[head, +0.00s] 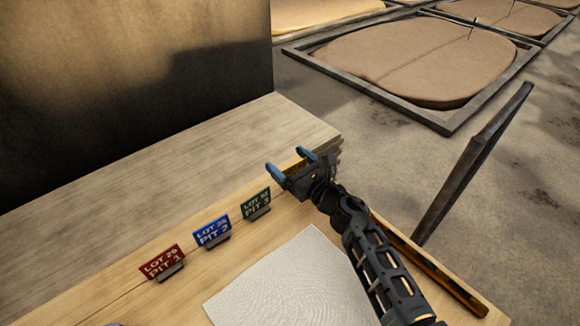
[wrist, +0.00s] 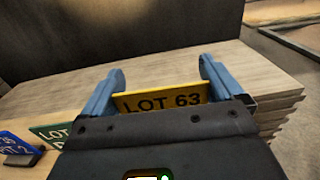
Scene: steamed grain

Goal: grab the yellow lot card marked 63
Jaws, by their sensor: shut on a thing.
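The yellow card reading LOT 63 (wrist: 162,98) is between the two blue fingers of my gripper (wrist: 158,88) in the wrist view. Its lower part is hidden by the gripper body. In the head view my gripper (head: 290,161) is over the far right part of the wooden table, with only a small bit of yellow showing between its fingers. The gripper is shut on the card. I cannot tell whether the card still touches a holder or the table.
Red (head: 162,262), blue (head: 212,231) and green (head: 256,203) lot cards stand in holders left of my gripper. A white textured sheet (head: 290,285) lies on the table (head: 60,290). Stacked boards (head: 200,150) lie behind. A dark slanted post (head: 475,160) rises at right.

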